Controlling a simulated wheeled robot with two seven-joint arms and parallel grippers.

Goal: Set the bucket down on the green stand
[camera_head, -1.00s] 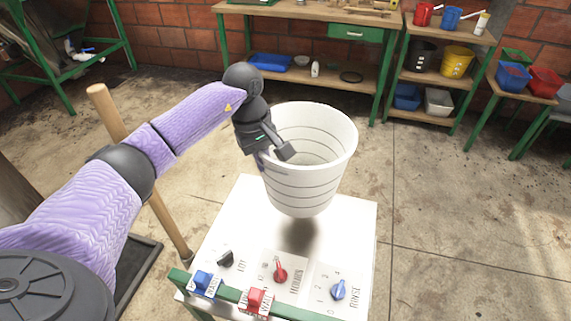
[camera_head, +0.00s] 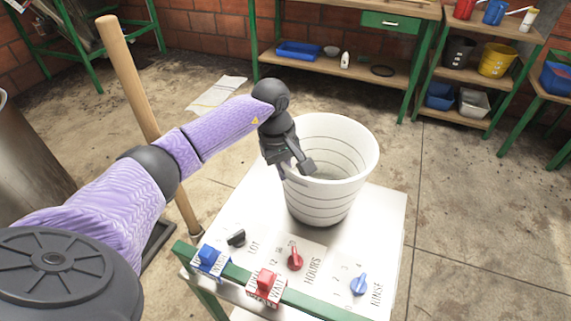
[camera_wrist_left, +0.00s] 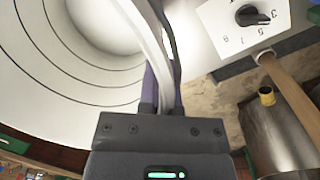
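The white bucket (camera_head: 325,195), upright with grey rings, is over the white top (camera_head: 385,215) of the green-framed stand (camera_head: 325,305). Its base is very close to the top; I cannot tell whether it touches. My left gripper (camera_head: 297,168) is shut on the near-left part of the bucket's rim. In the left wrist view, the rim (camera_wrist_left: 150,25) passes between the fingers (camera_wrist_left: 162,90), with the bucket's ringed wall (camera_wrist_left: 60,70) at left. My right gripper is not in view.
A wooden pole (camera_head: 135,80) rises at left. A shelf with containers (camera_head: 470,75) stands behind, beyond open floor.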

